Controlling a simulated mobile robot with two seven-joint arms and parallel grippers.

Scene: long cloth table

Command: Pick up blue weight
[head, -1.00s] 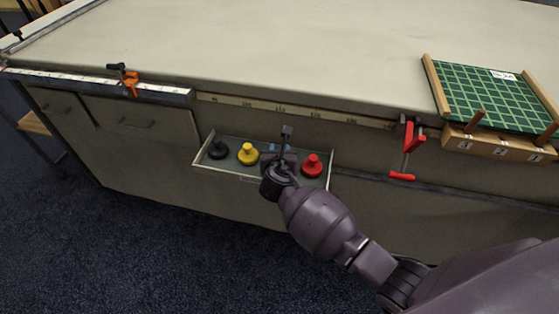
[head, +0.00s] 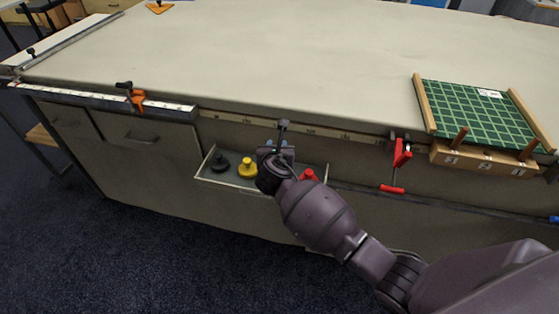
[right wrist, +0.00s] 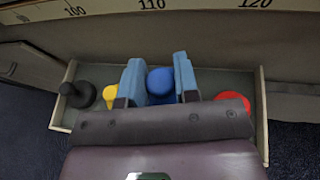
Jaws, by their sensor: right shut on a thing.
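The blue weight (right wrist: 160,83) is between the two light-blue finger pads of my right gripper (right wrist: 158,77) in the right wrist view. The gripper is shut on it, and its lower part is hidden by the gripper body. In the head view my right gripper (head: 278,145) is over the back edge of the open drawer (head: 232,184), and the blue weight is largely hidden there. My left gripper is not in view.
The drawer also holds a black weight (head: 220,164), a yellow weight (head: 247,168) and a red weight (head: 309,175). The table edge is just behind the gripper. A red clamp (head: 401,154) hangs to the right, and an orange clamp (head: 136,98) to the left. The tabletop middle is clear.

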